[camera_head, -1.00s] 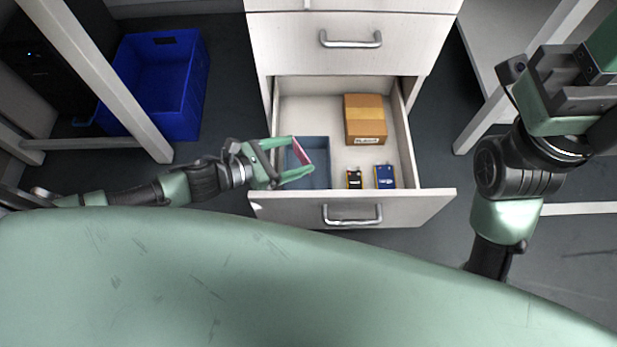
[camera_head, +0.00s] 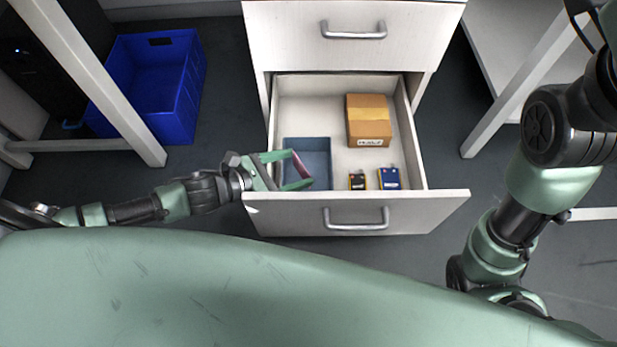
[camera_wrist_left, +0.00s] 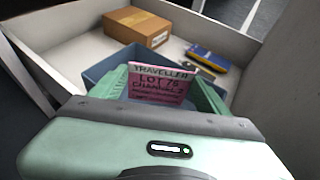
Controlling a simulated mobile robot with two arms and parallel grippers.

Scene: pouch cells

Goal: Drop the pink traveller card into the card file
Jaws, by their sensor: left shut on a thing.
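The pink traveller card (camera_wrist_left: 158,84) is held between the fingers of my left gripper (camera_head: 298,169), with its printed face towards the left wrist camera. In the head view the card (camera_head: 300,163) shows as a thin pink strip at the fingertips. A blue-grey open bin (camera_head: 320,146), which looks like the card file, stands in the left part of the open drawer. It also shows behind the card in the left wrist view (camera_wrist_left: 98,72). The card is over the bin; its height above it is hard to tell. My right gripper is out of view.
A blue crate (camera_head: 182,100) stands on the floor at left. Table legs flank the cabinet.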

